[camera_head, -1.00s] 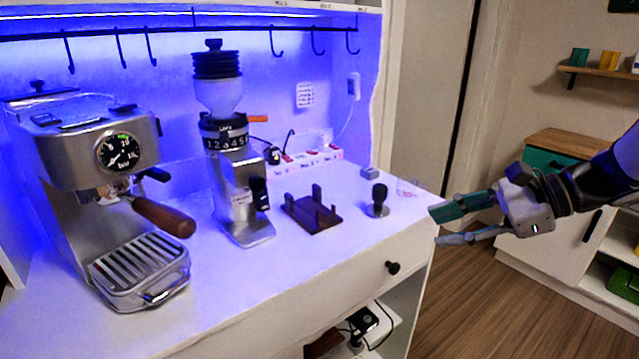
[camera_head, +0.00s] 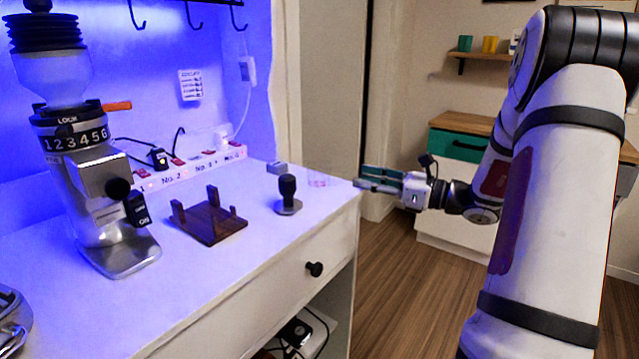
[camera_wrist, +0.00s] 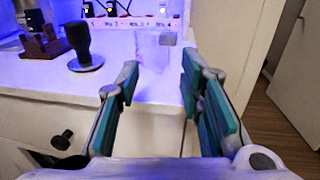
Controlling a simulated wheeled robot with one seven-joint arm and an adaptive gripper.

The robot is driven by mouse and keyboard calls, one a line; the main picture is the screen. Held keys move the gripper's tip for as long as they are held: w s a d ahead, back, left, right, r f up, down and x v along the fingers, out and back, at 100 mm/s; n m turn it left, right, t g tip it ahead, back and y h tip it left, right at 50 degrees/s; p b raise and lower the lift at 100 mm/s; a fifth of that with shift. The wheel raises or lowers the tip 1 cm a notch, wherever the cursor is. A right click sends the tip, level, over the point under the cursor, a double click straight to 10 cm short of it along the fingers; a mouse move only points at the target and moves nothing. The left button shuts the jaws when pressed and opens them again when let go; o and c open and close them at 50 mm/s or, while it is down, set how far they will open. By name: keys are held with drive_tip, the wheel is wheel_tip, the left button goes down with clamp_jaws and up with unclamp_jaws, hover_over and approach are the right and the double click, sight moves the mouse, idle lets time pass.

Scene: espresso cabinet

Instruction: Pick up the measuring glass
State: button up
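The measuring glass (camera_wrist: 153,52) is small and clear. It stands on the white counter top in the wrist view, ahead of my gripper and between the lines of its two fingers. In the head view the glass (camera_head: 318,180) is faint, near the counter's right end. My gripper (camera_wrist: 160,78) is open and empty, with teal pads apart. In the head view my gripper (camera_head: 366,178) is at the counter's right edge, just right of the glass. The fingertips have not closed around the glass.
A black-handled tamper (camera_head: 288,194) stands left of the glass, and a wooden stand (camera_head: 209,216) is farther left. A small grey block (camera_head: 277,168) lies behind. A power strip (camera_head: 190,172) runs along the wall. The grinder (camera_head: 107,200) is at left.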

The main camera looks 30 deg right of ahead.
sight(342, 174)
drive_tip(key=shift+b+x, duration=0.7)
drive_tip(key=shift+x, duration=2.65)
drive_tip(key=shift+d, duration=0.1)
drive_tip(key=shift+c, duration=0.5)
clamp_jaws()
